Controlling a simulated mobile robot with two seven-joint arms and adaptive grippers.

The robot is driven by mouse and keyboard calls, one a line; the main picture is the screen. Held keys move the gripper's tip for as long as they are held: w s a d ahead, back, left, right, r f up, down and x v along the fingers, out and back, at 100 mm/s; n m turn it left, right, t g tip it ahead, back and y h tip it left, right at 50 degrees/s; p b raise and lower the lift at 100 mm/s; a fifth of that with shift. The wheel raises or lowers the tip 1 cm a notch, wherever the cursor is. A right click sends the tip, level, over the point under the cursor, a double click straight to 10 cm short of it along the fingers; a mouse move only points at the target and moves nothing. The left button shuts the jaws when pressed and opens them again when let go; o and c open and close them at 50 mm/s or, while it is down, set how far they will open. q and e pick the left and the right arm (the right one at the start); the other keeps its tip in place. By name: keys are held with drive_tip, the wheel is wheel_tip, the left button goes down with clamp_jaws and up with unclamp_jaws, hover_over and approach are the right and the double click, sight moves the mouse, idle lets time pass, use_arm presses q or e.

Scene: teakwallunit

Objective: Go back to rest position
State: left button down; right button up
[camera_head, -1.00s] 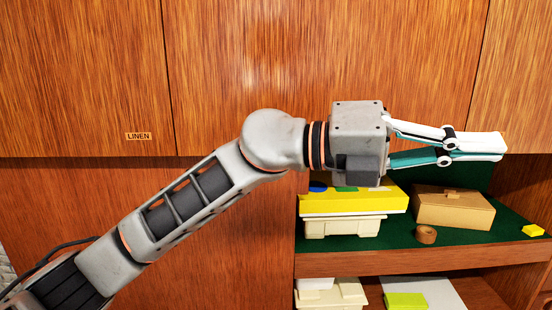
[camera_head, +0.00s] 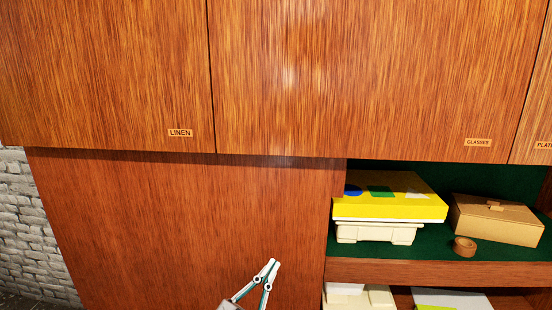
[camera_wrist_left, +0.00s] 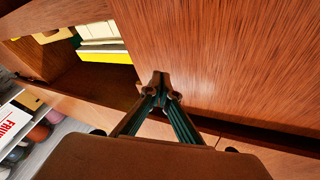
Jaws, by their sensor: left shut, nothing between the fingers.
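My left gripper (camera_head: 273,264) shows at the bottom of the head view, in front of the plain teak panel (camera_head: 190,215). Its fingers point up and are closed together with nothing between them. In the left wrist view the left gripper (camera_wrist_left: 160,77) also has its fingertips together and empty, with wood panelling beyond. Most of my left arm is out of the head view. My right gripper is in neither view.
The open shelf (camera_head: 375,270) at right holds a yellow box (camera_head: 390,208) on a cream bin (camera_head: 375,232), a cardboard box (camera_head: 497,220) and a tape roll (camera_head: 464,247). Closed upper cupboards carry labels such as LINEN (camera_head: 180,133). A brick wall (camera_head: 35,230) is at far left.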

use_arm(q)
drive_tip(key=s+a+f+n+g+y, duration=0.2)
drive_tip(key=s+a+f, duration=0.4)
drive_tip(key=f, duration=0.5)
drive_tip(key=s+a+f+n+g+y, duration=0.2)
drive_tip(key=s+a+f, duration=0.4)
drive_tip(key=s+f, duration=0.4)
drive_tip(key=s+a+f+n+g+y, duration=0.2)
drive_tip(key=s+a+f, duration=0.4)
drive_tip(key=f, duration=0.6)
drive_tip(key=s+g+y, duration=0.1)
drive_tip(key=s+y, duration=0.1)
drive_tip(key=shift+s+a+f+n+g, duration=0.3)
drive_tip(key=shift+s+a+g, duration=0.1)
